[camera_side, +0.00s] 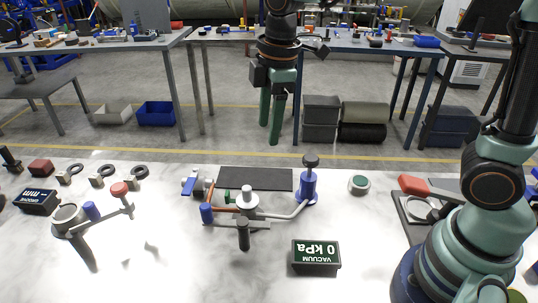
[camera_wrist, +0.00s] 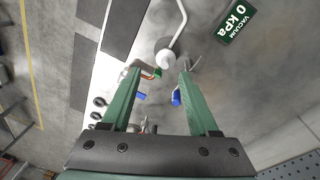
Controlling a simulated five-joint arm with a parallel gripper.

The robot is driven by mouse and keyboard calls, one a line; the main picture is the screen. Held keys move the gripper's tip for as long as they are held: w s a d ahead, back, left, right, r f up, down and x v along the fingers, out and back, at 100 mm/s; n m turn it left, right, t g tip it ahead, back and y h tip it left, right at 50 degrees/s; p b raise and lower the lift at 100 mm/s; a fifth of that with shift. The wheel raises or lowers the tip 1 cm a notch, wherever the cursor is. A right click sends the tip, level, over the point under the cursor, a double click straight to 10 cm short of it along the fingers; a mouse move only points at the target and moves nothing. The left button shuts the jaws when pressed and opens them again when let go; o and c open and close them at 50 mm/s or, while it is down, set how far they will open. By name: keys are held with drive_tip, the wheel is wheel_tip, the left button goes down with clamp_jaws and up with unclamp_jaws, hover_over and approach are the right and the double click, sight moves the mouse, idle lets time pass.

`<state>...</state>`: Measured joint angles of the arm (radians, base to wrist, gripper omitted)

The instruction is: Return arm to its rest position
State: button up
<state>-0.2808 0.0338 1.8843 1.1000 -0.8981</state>
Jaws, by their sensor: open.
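My gripper (camera_side: 270,132) hangs above the far edge of the white table (camera_side: 150,240) in the side view, its two green fingers pointing down. In the wrist view the fingers of my gripper (camera_wrist: 160,75) stand apart with nothing held between them. The gripper is clear of the apparatus on the table. Below it are a valve and tube assembly (camera_side: 247,203) with a white knob, and a blue valve (camera_side: 308,187) with a dark top. The white knob (camera_wrist: 166,58) shows just beyond the fingertips in the wrist view.
A vacuum display reading 0 kPa (camera_side: 316,256) stands at the front middle; it also shows in the wrist view (camera_wrist: 237,22). A stand with a red knob (camera_side: 119,189) is at left. A dark mat (camera_side: 255,179) lies at the far edge. A red-handled item (camera_side: 413,185) lies right.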

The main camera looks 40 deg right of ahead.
drive_tip(key=s+d+r+m+t, duration=0.2)
drive_tip(key=s+d+m+t, duration=0.2)
drive_tip(key=s+d+m, duration=0.5)
drive_tip(key=d+m, duration=0.1)
drive_tip(key=m, duration=0.3)
drive_tip(key=shift+d+m, duration=0.3)
drive_tip(key=shift+d, duration=0.1)
